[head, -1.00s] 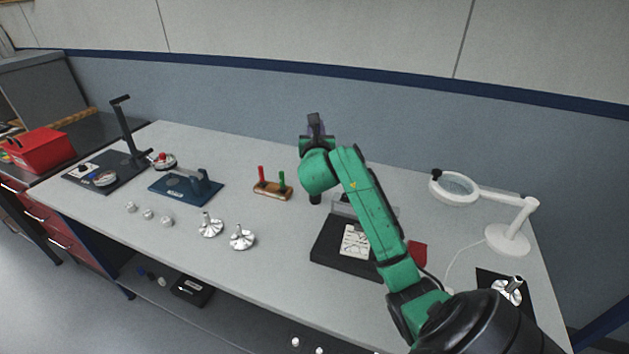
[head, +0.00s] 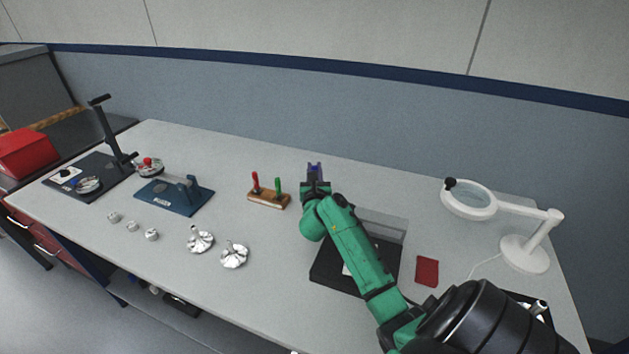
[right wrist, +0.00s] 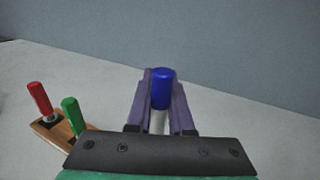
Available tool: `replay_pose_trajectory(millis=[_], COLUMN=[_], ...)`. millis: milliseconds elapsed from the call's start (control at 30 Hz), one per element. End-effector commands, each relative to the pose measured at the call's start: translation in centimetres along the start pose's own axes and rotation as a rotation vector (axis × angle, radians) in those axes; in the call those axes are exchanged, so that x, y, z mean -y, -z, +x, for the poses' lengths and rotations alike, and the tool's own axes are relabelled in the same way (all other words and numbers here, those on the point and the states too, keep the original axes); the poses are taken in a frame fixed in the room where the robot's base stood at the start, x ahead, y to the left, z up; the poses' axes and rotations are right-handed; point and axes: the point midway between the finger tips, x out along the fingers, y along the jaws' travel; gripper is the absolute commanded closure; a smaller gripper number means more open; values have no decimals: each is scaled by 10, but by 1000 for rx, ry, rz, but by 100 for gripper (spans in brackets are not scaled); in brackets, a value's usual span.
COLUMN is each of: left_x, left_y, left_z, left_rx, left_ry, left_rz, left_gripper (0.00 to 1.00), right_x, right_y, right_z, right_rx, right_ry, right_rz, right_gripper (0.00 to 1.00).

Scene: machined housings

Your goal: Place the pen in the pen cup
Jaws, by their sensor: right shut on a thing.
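My right gripper (head: 314,168) is over the back middle of the bench, right of a wooden block. In the right wrist view, its two purple fingers (right wrist: 160,98) are shut on the pen (right wrist: 161,90), which has a blue cap above a white body. The pen stands roughly upright between the fingers, and its lower end is hidden behind the gripper body. I cannot make out a pen cup in either view. My left gripper is not in view.
The wooden block (head: 265,200) holds a red-handled and a green-handled tool. A black tray (head: 325,268) lies partly under my arm, with a red pad (head: 427,271) beside it. A white magnifier lamp (head: 525,252) stands right. Metal parts (head: 234,255) lie at the front.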

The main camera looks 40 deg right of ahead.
Motion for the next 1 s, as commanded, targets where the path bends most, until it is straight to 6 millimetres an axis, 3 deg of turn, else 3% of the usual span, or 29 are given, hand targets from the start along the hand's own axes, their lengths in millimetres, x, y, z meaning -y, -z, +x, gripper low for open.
replay_pose_trajectory(millis=[33, 133, 467, 500, 533, 567, 900, 1000], left_x=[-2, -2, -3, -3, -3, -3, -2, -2], left_y=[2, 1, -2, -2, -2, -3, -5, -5], left_z=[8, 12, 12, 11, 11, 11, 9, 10], left_rx=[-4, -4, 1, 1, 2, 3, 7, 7], left_ry=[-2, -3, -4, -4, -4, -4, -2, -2], left_rz=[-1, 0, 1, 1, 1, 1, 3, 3], left_gripper=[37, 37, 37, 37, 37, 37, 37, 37], right_x=[0, 0, 0, 0, 0, 0, 0, 0], right_y=[16, 30, 33, 32, 32, 32, 28, 31], right_z=[0, 0, 0, 0, 0, 0, 0, -9], right_rx=[-4, -3, -1, -1, -1, -1, -1, -2], right_ry=[1, 1, 0, 1, 1, 1, 0, 0], right_rz=[1, 1, 1, 1, 1, 1, 1, 1], right_gripper=[100, 100, 100, 65, 54, 51, 51, 51])
